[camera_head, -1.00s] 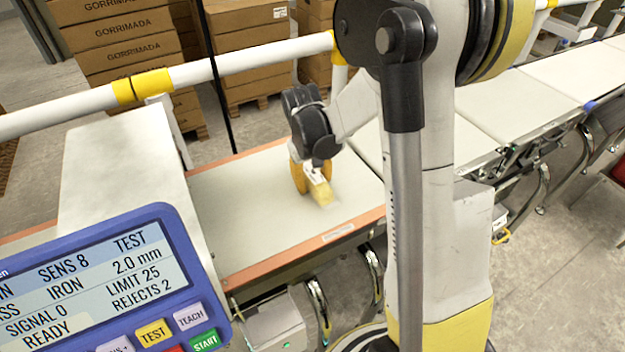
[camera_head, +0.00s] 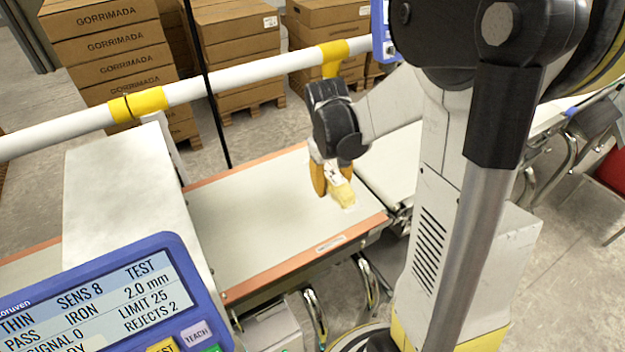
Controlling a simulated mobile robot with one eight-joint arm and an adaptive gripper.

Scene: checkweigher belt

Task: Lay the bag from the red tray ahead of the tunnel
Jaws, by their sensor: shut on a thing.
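My gripper (camera_head: 331,180) points down over the right part of the orange-edged belt, with its yellow fingers shut on a small pale yellow bag (camera_head: 343,193). The bag hangs at or just above the belt surface; I cannot tell whether it touches. My fingers hide part of it. The belt (camera_head: 245,225) is pale and runs from the tunnel on the left towards the right. The tunnel (camera_head: 125,185) is a white box across the belt.
A control panel (camera_head: 120,300) with a screen stands at the front left. A white rail with yellow joints (camera_head: 220,82) runs behind the belt. Stacked cartons (camera_head: 110,45) stand beyond it. Another belt section (camera_head: 395,165) continues right. The belt between bag and tunnel is clear.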

